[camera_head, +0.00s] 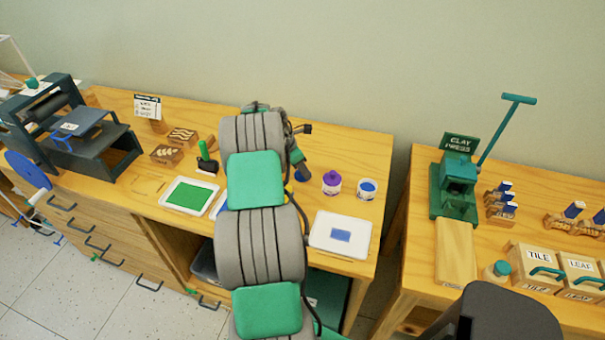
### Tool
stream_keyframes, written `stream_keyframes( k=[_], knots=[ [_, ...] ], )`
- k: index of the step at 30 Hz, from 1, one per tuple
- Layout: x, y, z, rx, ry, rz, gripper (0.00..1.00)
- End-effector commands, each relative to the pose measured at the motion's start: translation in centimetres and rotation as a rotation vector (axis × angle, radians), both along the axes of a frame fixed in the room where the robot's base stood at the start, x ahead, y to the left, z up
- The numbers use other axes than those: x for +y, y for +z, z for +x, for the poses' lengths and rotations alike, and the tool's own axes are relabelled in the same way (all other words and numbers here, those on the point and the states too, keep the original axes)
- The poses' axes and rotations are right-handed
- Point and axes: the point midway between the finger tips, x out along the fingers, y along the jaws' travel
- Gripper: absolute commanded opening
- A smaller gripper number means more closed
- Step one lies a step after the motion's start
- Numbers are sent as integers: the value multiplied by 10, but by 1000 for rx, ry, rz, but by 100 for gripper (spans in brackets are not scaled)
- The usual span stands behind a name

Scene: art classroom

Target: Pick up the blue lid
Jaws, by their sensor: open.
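My arm reaches over the wooden table and hides its middle. My gripper (304,173) is at the far end of the arm, low over the table, with its fingers mostly hidden. A small dark blue piece (299,177) shows just beside and below the gripper; it may be the blue lid, but it is mostly covered and I cannot tell if they touch. To the right stand a white jar with a purple top (332,182) and a white jar with a blue top surface (367,188); whether that blue is a lid or paint is unclear.
A white tray with a blue patch (340,234) lies at the front right, a tray with a green patch (187,196) at the left. A dark press (75,130) and carved blocks (166,154) stand further left. A gap separates the right table with a green clay press (456,185).

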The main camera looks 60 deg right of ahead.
Motion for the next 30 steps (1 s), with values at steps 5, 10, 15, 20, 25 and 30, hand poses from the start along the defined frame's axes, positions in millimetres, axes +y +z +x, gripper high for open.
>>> stream_keyframes(
  k=[5, 10, 15, 20, 25, 30],
  knots=[
    [0, 0, 1, 0, 1, 0, 39],
    [1, 0, 1, 0, 1, 0, 25],
    [1, 0, 1, 0, 1, 0, 11],
    [1, 0, 1, 0, 1, 0, 0],
    [1, 0, 1, 0, 0, 0, 0],
    [1, 0, 1, 0, 0, 0, 0]
  ],
)
